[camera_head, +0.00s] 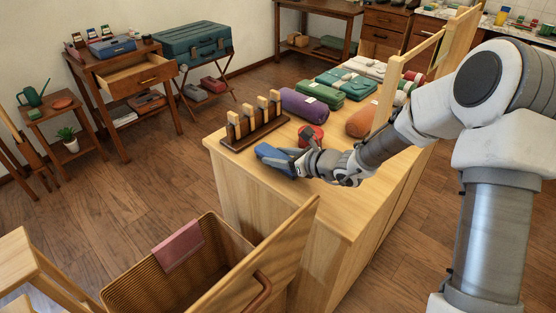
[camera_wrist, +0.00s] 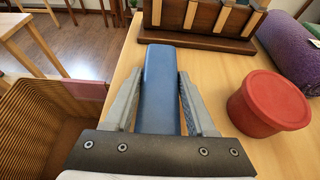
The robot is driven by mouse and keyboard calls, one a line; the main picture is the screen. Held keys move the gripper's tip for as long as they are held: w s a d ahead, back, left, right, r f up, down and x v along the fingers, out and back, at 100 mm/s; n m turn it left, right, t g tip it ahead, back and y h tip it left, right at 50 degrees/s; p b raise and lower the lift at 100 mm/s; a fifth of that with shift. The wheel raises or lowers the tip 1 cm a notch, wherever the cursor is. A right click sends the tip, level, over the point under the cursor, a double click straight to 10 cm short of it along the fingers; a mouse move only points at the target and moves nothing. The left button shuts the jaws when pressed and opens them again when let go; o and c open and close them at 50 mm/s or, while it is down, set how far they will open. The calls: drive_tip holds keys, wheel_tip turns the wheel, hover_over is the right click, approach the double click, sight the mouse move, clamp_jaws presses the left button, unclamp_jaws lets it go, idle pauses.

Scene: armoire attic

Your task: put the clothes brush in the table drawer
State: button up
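A blue oblong thing (camera_wrist: 161,85), which I take for the clothes brush, lies between the fingers of my gripper (camera_wrist: 161,78). Both fingertips look pressed to its sides; bristles are not visible. In the head view the blue brush (camera_head: 272,157) shows at the end of my gripper (camera_head: 290,160), at the near-left part of the wooden counter (camera_head: 330,205). I cannot tell whether it touches the top. The table drawer (camera_head: 138,78) stands pulled open on the small brown table (camera_head: 90,72) at the far left.
A dark rack with light wooden uprights (camera_head: 255,133) stands just beyond the brush. A red lidded pot (camera_wrist: 270,102) is to its right. A purple roll (camera_head: 303,104) and folded cloths lie farther back. A wicker hamper (camera_head: 150,280) stands below the counter. Floor between counter and table is clear.

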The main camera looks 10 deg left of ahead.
sight(278, 154)
clamp_jaws()
drive_tip(key=shift+r, duration=0.1)
wheel_tip(278, 154, up, 4)
drive_tip(key=shift+r+p, duration=0.25)
drive_tip(key=shift+p, duration=0.65)
drive_tip(key=d+r+p, duration=0.4)
drive_tip(key=d+r, duration=0.2)
drive_tip(key=d, duration=0.6)
drive_tip(key=s+d+m+t+h+p, duration=0.2)
drive_tip(key=s+d+m+p, duration=0.1)
drive_tip(key=d+p, duration=0.2)
drive_tip(key=s+d+r+m+t+h+p, duration=0.1)
drive_tip(key=s+d+m+t+h+p, duration=0.2)
drive_tip(key=d, duration=0.6)
drive_tip(key=shift+s+d+p, duration=0.3)
drive_tip(key=shift+d+p, duration=0.1)
drive_tip(key=shift+p, duration=0.75)
